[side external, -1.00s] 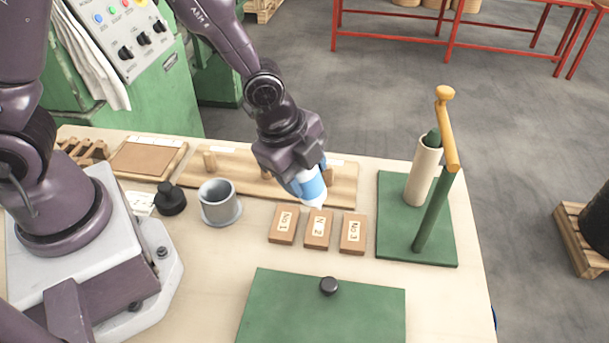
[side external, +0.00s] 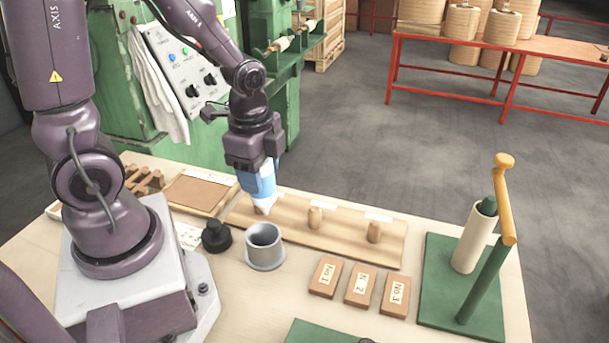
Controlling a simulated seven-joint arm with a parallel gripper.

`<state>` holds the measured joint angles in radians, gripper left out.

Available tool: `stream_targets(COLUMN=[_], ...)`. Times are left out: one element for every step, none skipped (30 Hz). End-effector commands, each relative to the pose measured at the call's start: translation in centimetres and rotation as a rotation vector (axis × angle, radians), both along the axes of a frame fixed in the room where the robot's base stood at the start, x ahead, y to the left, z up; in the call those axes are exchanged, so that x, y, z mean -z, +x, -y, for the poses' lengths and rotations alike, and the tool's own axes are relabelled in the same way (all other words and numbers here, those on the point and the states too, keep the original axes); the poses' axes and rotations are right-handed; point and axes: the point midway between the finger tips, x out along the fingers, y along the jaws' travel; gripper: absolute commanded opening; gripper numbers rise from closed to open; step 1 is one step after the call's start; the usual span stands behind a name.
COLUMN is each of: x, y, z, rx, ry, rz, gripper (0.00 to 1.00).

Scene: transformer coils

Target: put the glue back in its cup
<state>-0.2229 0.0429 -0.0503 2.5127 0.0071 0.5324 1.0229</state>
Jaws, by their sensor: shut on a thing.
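The glue is a blue and white bottle (side external: 259,186) with its white tip pointing down. My gripper (side external: 256,164) is shut on its upper part and holds it in the air. The grey cup (side external: 264,244) stands on the table below and slightly nearer the camera, with its open top up; I see nothing inside it. The bottle's tip shows just above the cup's rim in the picture, apart from it, over the front of the wooden peg board.
A black knob-topped piece (side external: 216,236) stands left of the cup. The wooden board (side external: 340,236) with upright pegs lies behind. Several labelled blocks (side external: 360,287) lie to the right, and a green stand (side external: 447,290) with a tube stands farther right.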

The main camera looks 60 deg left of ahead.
Motion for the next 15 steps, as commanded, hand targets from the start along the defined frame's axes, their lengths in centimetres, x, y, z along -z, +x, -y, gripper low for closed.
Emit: stream_targets(x=[0.1, 0.2, 0.2, 0.3, 0.3, 0.5, 0.6, 0.8, 1.0, 1.3, 1.5, 1.8, 2.1, 2.3, 2.6], y=[-0.6, -0.8, -0.8, -0.7, -0.7, -0.8, -0.8, -0.7, -0.7, -0.7, -0.7, -0.7, -0.7, -0.7, -0.8], z=[0.2, 0.3, 0.3, 0.3, 0.3, 0.3, 0.3, 0.3, 0.3, 0.3, 0.3, 0.3, 0.3, 0.3, 0.3], rx=[0.004, 0.006, 0.008, 0.009, 0.009, 0.010, 0.010, 0.010, 0.010, 0.010, 0.010, 0.011, 0.011, 0.011, 0.011], ry=[-0.004, -0.007, -0.009, -0.010, -0.011, -0.012, -0.011, -0.012, -0.011, -0.012, -0.011, -0.012, -0.012, -0.011, -0.012], rz=[-0.019, -0.032, -0.042, -0.048, -0.053, -0.056, -0.056, -0.056, -0.056, -0.057, -0.056, -0.057, -0.057, -0.056, -0.057], gripper=[0.23, 0.23, 0.23, 0.23, 0.23, 0.23, 0.23, 0.23, 0.23, 0.23, 0.23, 0.23, 0.23, 0.23, 0.23])
